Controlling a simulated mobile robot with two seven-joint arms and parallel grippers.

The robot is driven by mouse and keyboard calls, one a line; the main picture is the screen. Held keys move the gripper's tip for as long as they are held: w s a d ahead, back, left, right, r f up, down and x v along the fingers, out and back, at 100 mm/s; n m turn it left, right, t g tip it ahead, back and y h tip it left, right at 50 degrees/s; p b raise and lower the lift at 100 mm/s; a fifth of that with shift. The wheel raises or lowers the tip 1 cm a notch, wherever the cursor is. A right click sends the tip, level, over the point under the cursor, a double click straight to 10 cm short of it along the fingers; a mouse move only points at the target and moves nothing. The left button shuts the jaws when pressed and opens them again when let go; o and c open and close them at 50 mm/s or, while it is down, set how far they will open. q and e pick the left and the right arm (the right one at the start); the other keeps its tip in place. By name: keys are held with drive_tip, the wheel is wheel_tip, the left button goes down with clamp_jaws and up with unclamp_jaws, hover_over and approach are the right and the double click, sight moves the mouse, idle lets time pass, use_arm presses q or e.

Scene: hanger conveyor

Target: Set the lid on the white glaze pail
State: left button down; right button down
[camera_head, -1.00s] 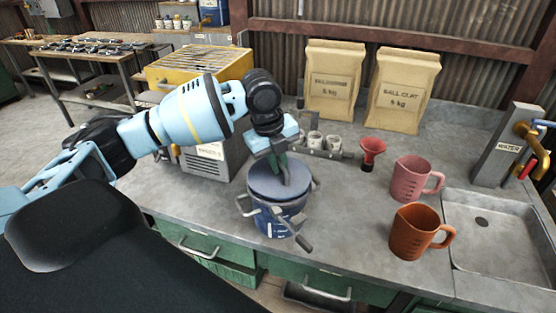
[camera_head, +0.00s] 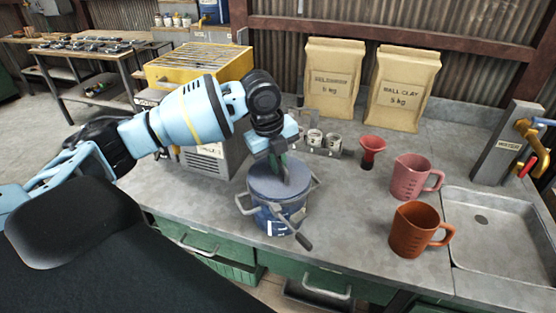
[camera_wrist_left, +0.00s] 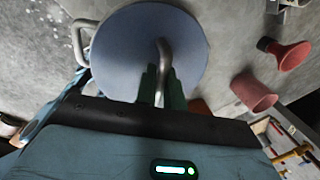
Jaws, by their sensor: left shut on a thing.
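The blue-grey round lid (camera_head: 264,182) lies level over the mouth of a dark blue pail (camera_head: 272,222) with a white label on the counter. No white-bodied pail shows. The lid covers the pail's mouth; I cannot tell if it is fully seated. My left gripper (camera_head: 285,172) points down from above, shut on the lid's bent metal handle. In the left wrist view the lid (camera_wrist_left: 150,35) and its handle (camera_wrist_left: 163,60) sit between the fingers. Grey clamp levers (camera_head: 302,241) stick out at the pail's side. My right gripper is out of view.
A pink jug (camera_head: 410,178) and an orange jug (camera_head: 413,230) stand right of the pail, before the sink (camera_head: 500,235). A red funnel (camera_head: 372,150) and small pots (camera_head: 315,138) are behind. A yellow-topped kiln (camera_head: 190,65) is at the left.

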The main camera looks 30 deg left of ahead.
sight(272, 175)
use_arm(q)
drive_tip(key=shift+f, duration=0.2)
idle(0.7)
drive_tip(key=c, duration=1.7)
unclamp_jaws()
drive_tip(key=shift+c, duration=0.2)
drive_tip(key=shift+o, duration=0.3)
drive_tip(key=o, duration=0.5)
drive_tip(key=shift+a+r, duration=0.1)
drive_tip(key=shift+r, duration=0.4)
drive_tip(key=r, duration=0.2)
drive_tip(key=s+r, duration=0.1)
drive_tip(key=r, duration=0.3)
drive_tip(key=shift+s+a+r, duration=0.15)
drive_tip(key=shift+a+r, duration=0.15)
drive_tip(key=shift+r, duration=0.05)
